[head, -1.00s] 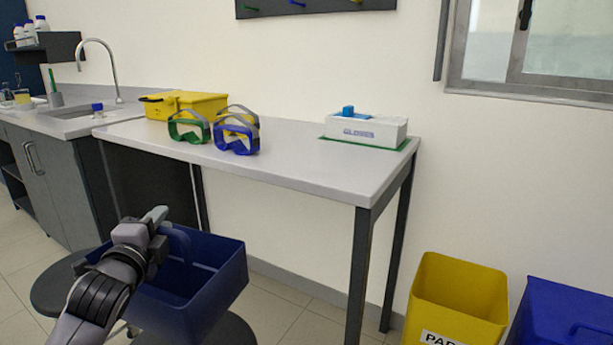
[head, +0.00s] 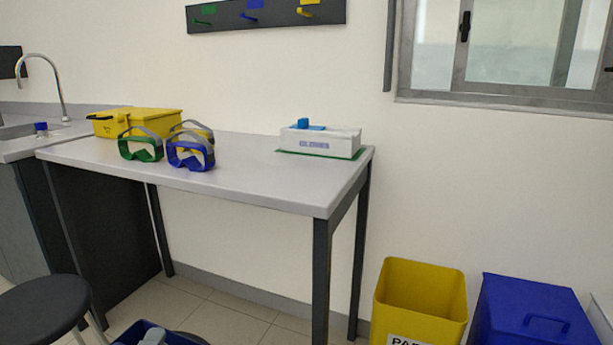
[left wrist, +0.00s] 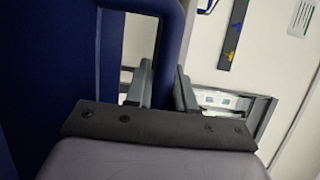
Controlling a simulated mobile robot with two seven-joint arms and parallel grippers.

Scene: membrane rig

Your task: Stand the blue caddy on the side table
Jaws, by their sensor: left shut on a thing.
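The blue caddy (head: 190,341) shows only as a strip of rim at the bottom edge of the head view, below the grey table (head: 255,185). My left gripper (head: 152,337) is partly cut off there. In the left wrist view the caddy's blue handle (left wrist: 172,45) runs between the fingers of my left gripper (left wrist: 163,88), which is shut on it. The caddy's blue wall (left wrist: 75,60) fills the left of that view. The caddy's base is out of view. My right gripper is not in view.
On the table stand a yellow box (head: 150,119), green goggles (head: 140,149), blue goggles (head: 190,155) and a glove box (head: 320,139). The table's front middle and right are clear. A stool (head: 42,305), a yellow bin (head: 420,300) and a blue bin (head: 530,310) stand on the floor.

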